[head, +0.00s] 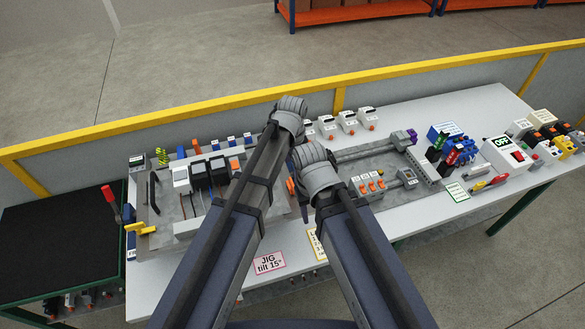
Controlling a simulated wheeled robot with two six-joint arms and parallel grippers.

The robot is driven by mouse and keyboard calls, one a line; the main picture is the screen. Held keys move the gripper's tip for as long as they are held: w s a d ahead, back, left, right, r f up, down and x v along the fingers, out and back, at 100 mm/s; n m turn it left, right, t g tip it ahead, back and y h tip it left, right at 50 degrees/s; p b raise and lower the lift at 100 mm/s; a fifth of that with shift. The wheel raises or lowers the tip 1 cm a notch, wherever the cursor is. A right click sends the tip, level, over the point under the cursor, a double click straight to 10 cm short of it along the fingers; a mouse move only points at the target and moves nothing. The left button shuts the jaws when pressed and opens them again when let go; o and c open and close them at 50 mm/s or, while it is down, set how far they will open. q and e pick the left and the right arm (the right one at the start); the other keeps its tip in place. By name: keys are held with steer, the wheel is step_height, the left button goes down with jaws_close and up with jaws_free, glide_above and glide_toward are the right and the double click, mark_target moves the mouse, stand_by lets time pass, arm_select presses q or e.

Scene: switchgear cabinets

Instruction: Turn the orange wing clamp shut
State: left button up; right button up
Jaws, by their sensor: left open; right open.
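A small orange part (291,187) shows between my two arms at the right edge of the tilted jig panel (272,203). It is mostly hidden, so I cannot tell if it is the wing clamp or how it is turned. Another orange piece (235,164) stands at the right end of the row of modules on that panel. My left gripper (291,110) is open, at the far end of the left arm above the panel's back right. My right gripper (313,162) is open, lower and to the right. The wrists hide the fingers, and nothing held shows.
A grey board with two rails (370,150) lies right of my arms. An OFF switch box (503,154) and terminal blocks stand further right. A yellow rail (230,100) runs behind the table.

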mark_target(292, 183)
arm_select(q)
steer(key=shift+f, duration=0.15)
step_height(292, 183, down, 8)
steer(key=b, duration=0.8)
steer(key=shift+r, duration=0.2)
steer(key=shift+c, duration=0.2)
steer(key=c, duration=1.3)
